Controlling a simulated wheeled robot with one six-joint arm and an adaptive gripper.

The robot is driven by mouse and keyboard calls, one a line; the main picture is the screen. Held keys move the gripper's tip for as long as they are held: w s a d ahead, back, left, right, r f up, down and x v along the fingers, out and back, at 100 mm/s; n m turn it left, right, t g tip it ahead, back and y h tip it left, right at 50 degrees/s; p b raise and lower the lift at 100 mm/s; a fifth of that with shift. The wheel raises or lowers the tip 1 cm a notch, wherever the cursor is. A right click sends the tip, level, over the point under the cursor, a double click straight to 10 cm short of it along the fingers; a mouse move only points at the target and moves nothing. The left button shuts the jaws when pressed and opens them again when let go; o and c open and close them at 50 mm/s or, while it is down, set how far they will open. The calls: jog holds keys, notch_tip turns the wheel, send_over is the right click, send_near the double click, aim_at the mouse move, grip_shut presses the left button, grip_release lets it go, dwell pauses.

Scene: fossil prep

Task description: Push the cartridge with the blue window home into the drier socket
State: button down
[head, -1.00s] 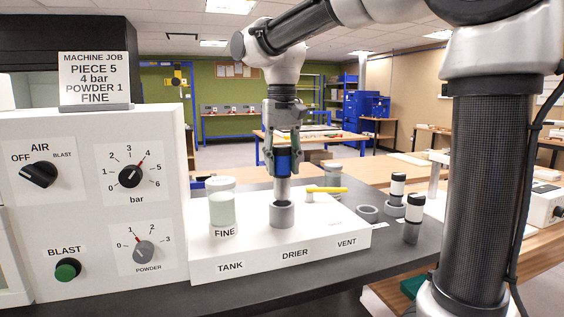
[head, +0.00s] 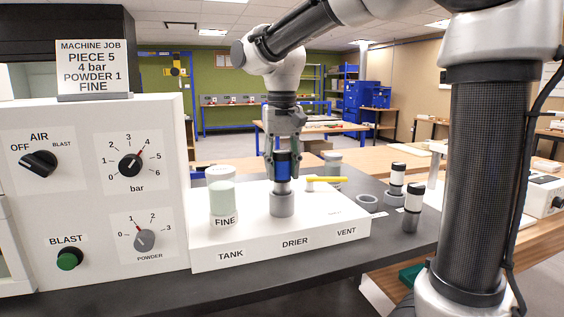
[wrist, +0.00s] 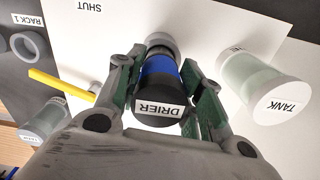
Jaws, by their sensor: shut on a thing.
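The cartridge with the blue window (head: 282,168) stands upright in the grey drier socket (head: 282,205), above the DRIER label. Only a short pale length shows between the blue window and the socket rim. The part inside the socket is hidden. My gripper (head: 283,172) points down and is shut on the cartridge, with a finger on each side of it. In the wrist view the black cap labelled DRIER (wrist: 158,107) and the blue window (wrist: 158,68) show between my fingers. The socket (wrist: 161,41) is just beyond. I cannot tell whether the cartridge is fully seated.
A jar labelled FINE (head: 222,200) stands left of the socket. The yellow valve handle (head: 328,180) lies close on the right, with another jar (head: 332,165) behind. Black-and-white cartridges (head: 412,210) and an empty ring (head: 367,203) stand further right. The control panel (head: 90,200) is left.

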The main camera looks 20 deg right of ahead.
aim_at(282, 151)
jog(key=shift+f, duration=1.05)
dwell(0.6)
jog(key=c, duration=0.9)
grip_release()
jog(key=shift+o, duration=0.2)
notch_tip(282, 151, up, 7)
jog(key=shift+r, duration=0.1)
